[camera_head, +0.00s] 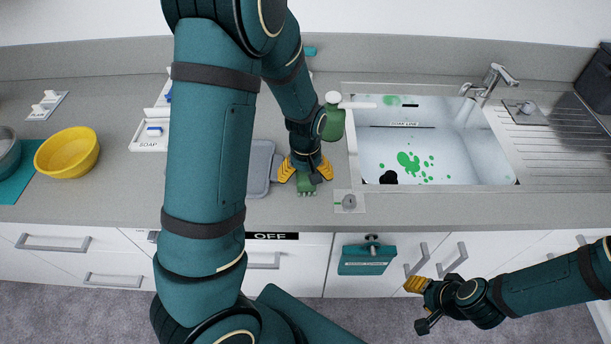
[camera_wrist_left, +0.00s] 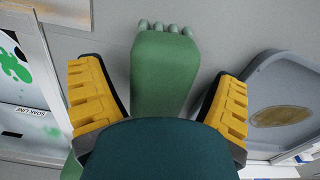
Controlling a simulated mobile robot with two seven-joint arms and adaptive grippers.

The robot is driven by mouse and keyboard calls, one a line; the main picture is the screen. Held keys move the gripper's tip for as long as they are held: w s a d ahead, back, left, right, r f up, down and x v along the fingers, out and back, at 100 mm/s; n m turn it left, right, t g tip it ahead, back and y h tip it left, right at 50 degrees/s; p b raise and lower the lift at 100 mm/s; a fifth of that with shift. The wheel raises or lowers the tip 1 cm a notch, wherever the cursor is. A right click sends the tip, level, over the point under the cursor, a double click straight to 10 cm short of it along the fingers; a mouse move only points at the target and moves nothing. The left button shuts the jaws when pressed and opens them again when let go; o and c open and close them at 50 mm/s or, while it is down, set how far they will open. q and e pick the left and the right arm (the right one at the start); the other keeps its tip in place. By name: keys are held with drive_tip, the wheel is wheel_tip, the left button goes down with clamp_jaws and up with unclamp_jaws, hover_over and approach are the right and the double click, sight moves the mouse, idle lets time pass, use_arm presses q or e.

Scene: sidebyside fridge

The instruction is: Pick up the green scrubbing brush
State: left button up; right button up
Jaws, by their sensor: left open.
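The green scrubbing brush (camera_head: 306,186) stands or lies on the counter just left of the sink, with small pale tufts at its near end. In the left wrist view the brush (camera_wrist_left: 165,75) is a long green block running between the fingers. My left gripper (camera_head: 306,169) is over it from above, open, with one yellow finger on each side. In the left wrist view the gripper (camera_wrist_left: 165,95) shows narrow gaps beside the brush. The palm hides the brush's other end. My right gripper (camera_head: 418,296) is low in front of the cabinets, seen from the side, its opening unclear.
A green bottle with a white pump (camera_head: 334,123) stands close behind my left gripper. The sink (camera_head: 450,165) has green splashes and a dark lump. A grey tray (camera_head: 260,175) lies left of the gripper. A yellow bowl (camera_head: 67,153) is far left. A teal caddy (camera_head: 366,260) hangs below.

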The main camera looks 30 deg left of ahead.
use_arm(q)
drive_tip(key=shift+c, duration=0.3)
drive_tip(key=c, duration=1.2)
wheel_tip(320, 180, up, 10)
drive_tip(key=shift+r+p, duration=0.1)
drive_tip(key=shift+p, duration=0.95)
